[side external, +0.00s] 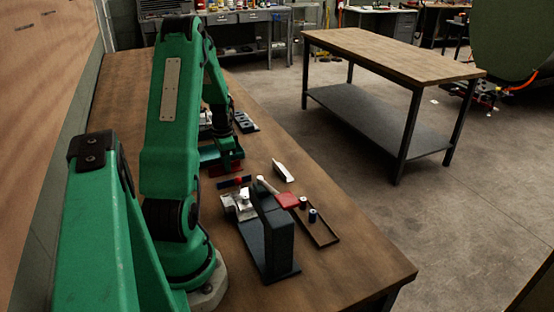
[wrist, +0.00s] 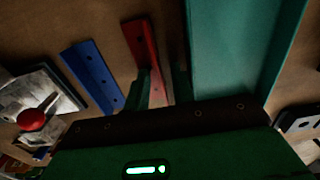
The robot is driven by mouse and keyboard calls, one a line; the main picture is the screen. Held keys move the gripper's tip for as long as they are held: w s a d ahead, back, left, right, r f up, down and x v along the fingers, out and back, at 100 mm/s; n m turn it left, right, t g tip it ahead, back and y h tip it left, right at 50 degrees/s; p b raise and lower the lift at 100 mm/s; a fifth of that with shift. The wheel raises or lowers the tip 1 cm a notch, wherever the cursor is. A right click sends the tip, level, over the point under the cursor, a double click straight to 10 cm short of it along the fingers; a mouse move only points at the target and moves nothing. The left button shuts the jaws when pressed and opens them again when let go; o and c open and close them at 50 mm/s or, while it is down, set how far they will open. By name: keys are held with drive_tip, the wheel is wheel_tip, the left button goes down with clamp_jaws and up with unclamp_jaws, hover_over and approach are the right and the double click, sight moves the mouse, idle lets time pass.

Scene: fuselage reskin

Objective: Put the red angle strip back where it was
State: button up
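The red angle strip (wrist: 143,48) lies on the brown tabletop in the wrist view, running toward my gripper. My gripper (wrist: 161,86) has its two dark green fingertips on either side of the strip's near end. A narrow gap shows between the strip and the right finger, so the fingers look open around it. In the side view my gripper (side external: 228,158) is low over the bench, with red just below it. The strip's near end is partly hidden by the dark gripper body.
A blue angle strip (wrist: 92,76) lies left of the red one. A broad teal panel (wrist: 232,45) stands close on the right. A metal piece with a red knob (wrist: 32,119) is at far left. A dark stand (side external: 272,235) and a shallow tray (side external: 322,236) are nearer the bench's front.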

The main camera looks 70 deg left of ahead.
drive_tip(key=shift+r, duration=0.1)
wheel_tip(320, 180, up, 12)
idle(0.9)
idle(0.4)
drive_tip(key=w+d+r+t+y, duration=0.1)
drive_tip(key=w+d+r, duration=0.35)
drive_tip(key=d, duration=0.55)
drive_tip(key=w+d+r+t, duration=0.1)
drive_tip(key=w+d+r, duration=0.35)
drive_tip(key=d, duration=0.45)
drive_tip(key=s+d+r+t, duration=0.1)
drive_tip(key=s+d, duration=0.2)
drive_tip(key=d, duration=0.7)
drive_tip(key=s+d+r+t+h, duration=0.1)
drive_tip(key=s+d, duration=0.3)
drive_tip(key=d, duration=0.6)
drive_tip(key=shift+d+r+t, duration=0.25)
drive_tip(key=shift+r+t, duration=0.35)
drive_tip(key=shift+t, duration=0.2)
